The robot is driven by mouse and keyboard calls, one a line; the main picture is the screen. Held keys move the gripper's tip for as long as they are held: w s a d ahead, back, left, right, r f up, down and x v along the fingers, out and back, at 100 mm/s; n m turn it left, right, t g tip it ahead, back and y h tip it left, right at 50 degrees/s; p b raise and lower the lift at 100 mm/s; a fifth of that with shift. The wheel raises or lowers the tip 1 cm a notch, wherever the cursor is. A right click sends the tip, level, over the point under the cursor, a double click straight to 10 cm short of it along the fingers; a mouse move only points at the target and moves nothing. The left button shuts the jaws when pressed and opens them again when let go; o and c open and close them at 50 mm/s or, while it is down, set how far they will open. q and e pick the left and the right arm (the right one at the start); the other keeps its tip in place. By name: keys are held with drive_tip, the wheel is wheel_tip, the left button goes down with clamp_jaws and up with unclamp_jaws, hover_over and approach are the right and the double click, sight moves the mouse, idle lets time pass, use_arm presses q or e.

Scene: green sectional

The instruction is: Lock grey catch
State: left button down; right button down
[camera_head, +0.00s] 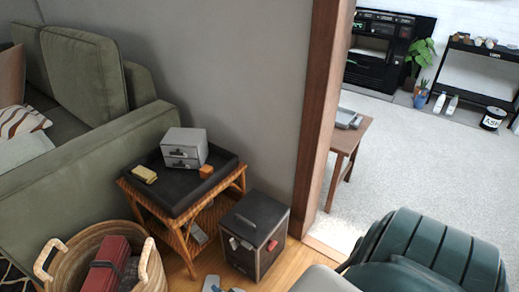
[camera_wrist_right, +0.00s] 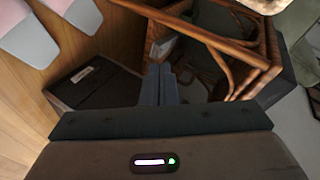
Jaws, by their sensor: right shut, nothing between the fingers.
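A black box (camera_head: 256,235) stands on the wood floor beside the rattan side table. It has a handle on top, a small light grey catch-like piece (camera_head: 233,243) on its front and a reddish one (camera_head: 272,245) to the right. Whether the grey piece is locked is too small to tell. In the right wrist view a dark box (camera_wrist_right: 95,85) lies left of my right gripper (camera_wrist_right: 158,68), whose fingers are shut together and empty, apart from the box. The grey catch is not clear there. My left gripper is not in view.
The rattan table (camera_head: 185,232) carries a black tray with a grey drawer unit (camera_head: 184,148), a yellow block and an orange block. A basket (camera_head: 85,262) stands left. Slippers (camera_wrist_right: 80,12) lie on the floor. A wooden door post (camera_head: 322,110) rises behind the box.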

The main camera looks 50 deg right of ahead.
drive_tip(key=s+d+f+n+g+y+p, duration=0.1)
drive_tip(key=s+n+g+p, duration=0.5)
drive_tip(key=s, duration=1.3)
drive_tip(key=f+n+y+p, duration=0.1)
drive_tip(key=n+p, duration=0.2)
drive_tip(key=n, duration=0.1)
drive_tip(key=shift+s+d+g, duration=0.2)
drive_tip(key=shift+d+g, duration=0.05)
drive_tip(key=shift+g, duration=0.15)
